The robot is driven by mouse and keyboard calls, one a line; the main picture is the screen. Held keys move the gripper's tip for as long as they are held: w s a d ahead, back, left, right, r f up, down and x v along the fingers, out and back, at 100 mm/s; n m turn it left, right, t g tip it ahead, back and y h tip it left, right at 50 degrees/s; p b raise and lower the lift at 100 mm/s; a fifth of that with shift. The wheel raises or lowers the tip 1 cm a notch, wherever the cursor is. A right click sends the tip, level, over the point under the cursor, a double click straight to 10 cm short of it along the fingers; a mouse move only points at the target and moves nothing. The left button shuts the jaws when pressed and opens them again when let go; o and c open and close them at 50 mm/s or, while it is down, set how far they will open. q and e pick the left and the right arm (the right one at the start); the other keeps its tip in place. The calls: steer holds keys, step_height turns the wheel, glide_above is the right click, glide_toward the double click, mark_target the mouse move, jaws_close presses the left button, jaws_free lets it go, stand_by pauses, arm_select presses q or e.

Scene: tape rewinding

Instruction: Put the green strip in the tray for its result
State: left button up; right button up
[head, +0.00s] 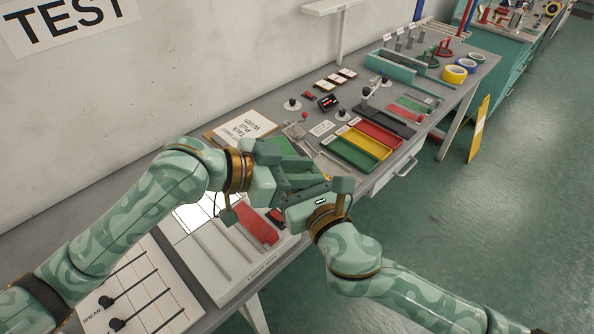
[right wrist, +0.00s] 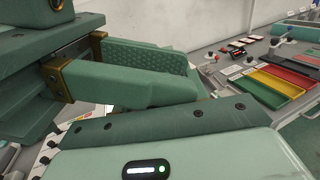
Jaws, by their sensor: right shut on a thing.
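My right gripper (head: 292,188) is shut on a thin thing, mostly hidden by the fingers, that I take to be the green strip. My left gripper (head: 318,182) is close beside it, and the two overlap in the head view. In the right wrist view, the left gripper's fingers (right wrist: 178,80) stand apart, with a textured inner pad showing. A row of trays lies further along the bench: a green tray (head: 345,154), a yellow tray (head: 364,142), a red tray (head: 379,134) and a black tray. The colored trays also show in the right wrist view (right wrist: 262,89).
A red strip (head: 257,226) lies on the pale fixture below the grippers. A shear board (head: 140,290) is at the lower left. Small knobs and cards stand behind the trays. Tape rolls (head: 455,74) are at the far end.

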arm_select(q)
steer(key=shift+s+d, duration=0.3)
steer(key=shift+s, duration=0.1)
arm_select(e)
steer(key=shift+w+d, duration=0.15)
steer(key=shift+w, duration=0.05)
